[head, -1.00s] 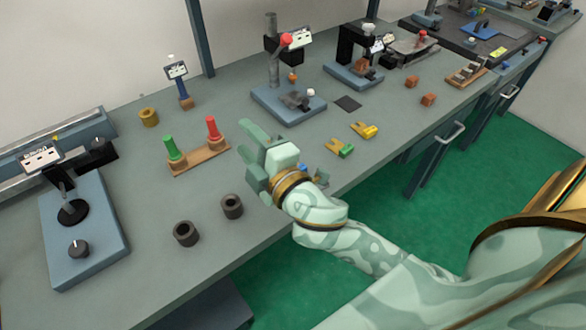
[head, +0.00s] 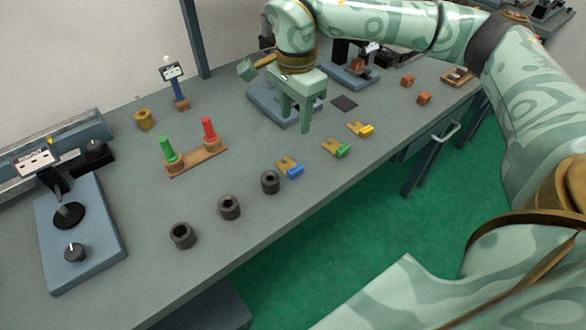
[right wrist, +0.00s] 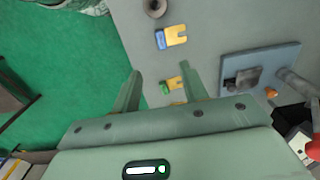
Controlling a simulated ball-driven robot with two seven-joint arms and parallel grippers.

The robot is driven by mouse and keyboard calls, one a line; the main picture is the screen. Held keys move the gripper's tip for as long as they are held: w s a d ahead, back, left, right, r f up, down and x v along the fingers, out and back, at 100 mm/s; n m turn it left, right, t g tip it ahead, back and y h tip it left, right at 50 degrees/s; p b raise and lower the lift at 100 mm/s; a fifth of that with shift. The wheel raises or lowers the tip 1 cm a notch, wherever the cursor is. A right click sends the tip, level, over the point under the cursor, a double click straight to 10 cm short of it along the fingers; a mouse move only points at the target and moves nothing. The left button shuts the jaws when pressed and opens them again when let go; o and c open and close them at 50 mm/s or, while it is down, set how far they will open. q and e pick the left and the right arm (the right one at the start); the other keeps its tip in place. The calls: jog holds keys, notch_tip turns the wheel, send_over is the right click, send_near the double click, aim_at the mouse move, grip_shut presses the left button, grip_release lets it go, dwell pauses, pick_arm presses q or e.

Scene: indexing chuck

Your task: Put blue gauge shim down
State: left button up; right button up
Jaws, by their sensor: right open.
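The blue gauge shim (head: 290,168), a yellow forked piece with a blue end, lies flat on the bench beside a dark ring. It also shows in the right wrist view (right wrist: 170,38), beyond the fingertips and apart from them. My right gripper (head: 295,128) is open and empty above the bench, right of and behind the blue shim. Its two fingers (right wrist: 161,82) stand apart in the right wrist view, with the green-ended shim (right wrist: 172,86) seen between them. My left gripper is not in view.
The green shim (head: 337,148) and a yellow shim (head: 361,129) lie to the right. Dark rings (head: 229,206) line the front edge. A wooden stand (head: 197,161) with green and red plugs is left. A blue-grey fixture base (head: 262,104) sits behind my gripper.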

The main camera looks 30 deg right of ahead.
jog(key=b, duration=0.3)
send_over(295, 168)
notch_tip(295, 168, down, 11)
jog(key=shift+s+a+r, duration=0.1)
jog(key=shift+s+a, duration=0.05)
jog(key=f+b, duration=0.1)
jog(key=f, duration=0.4)
jog(key=shift+d+f+b, duration=0.15)
jog(key=shift+d+b, duration=0.05)
jog(key=shift+b, duration=0.15)
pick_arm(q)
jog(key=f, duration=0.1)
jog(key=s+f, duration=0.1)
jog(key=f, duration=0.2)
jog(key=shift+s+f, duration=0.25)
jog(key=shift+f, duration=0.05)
pick_arm(e)
grip_shut()
